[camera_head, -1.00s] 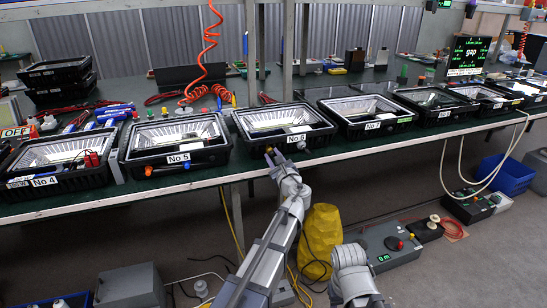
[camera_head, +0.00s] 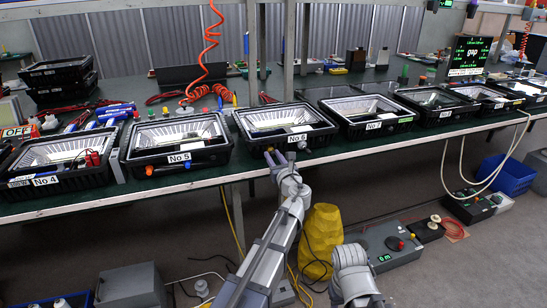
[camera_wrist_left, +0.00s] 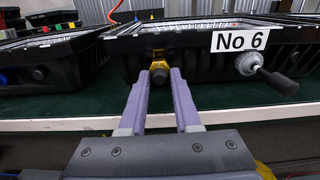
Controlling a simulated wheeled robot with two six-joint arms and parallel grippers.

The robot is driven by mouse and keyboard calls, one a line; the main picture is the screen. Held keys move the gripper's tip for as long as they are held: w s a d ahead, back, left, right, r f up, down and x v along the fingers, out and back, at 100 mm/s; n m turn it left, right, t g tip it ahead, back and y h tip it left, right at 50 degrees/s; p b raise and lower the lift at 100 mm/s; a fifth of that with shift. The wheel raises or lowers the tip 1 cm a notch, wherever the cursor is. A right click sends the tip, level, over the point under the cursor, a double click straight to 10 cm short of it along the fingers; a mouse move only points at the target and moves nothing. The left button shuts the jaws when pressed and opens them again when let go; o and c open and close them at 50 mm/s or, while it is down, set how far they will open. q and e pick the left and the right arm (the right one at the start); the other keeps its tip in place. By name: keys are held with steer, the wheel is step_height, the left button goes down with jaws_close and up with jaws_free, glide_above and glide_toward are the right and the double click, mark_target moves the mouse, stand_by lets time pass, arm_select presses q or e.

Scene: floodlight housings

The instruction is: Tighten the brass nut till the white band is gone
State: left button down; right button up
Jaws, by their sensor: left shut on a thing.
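The brass nut (camera_wrist_left: 160,72) sits on the front face of the black housing labelled No 6 (camera_wrist_left: 190,45), left of the label. In the head view the No 6 housing (camera_head: 262,137) stands at the bench's front edge. My left gripper (camera_wrist_left: 164,78) reaches up from below, with its two lilac fingers shut on the nut, one on each side. In the head view this gripper (camera_head: 274,158) is small and hides most of the nut. I cannot make out a white band at the nut. My right gripper is not in view; only part of that arm shows.
A grey gland with a black cable stub (camera_wrist_left: 262,72) sticks out right of the label. Housings No 5 (camera_head: 175,150) and No 7 (camera_head: 365,130) stand on either side. A yellow sack (camera_head: 321,240) and a grey box (camera_head: 385,250) are on the floor below.

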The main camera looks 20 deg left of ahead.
arm_select(q)
steer(key=shift+s, duration=0.1)
steer(key=c, duration=0.6)
jaws_free()
steer(key=shift+d, duration=0.1)
steer(key=v, duration=0.7)
steer(key=shift+s+d, duration=0.2)
steer(key=shift+s, duration=0.1)
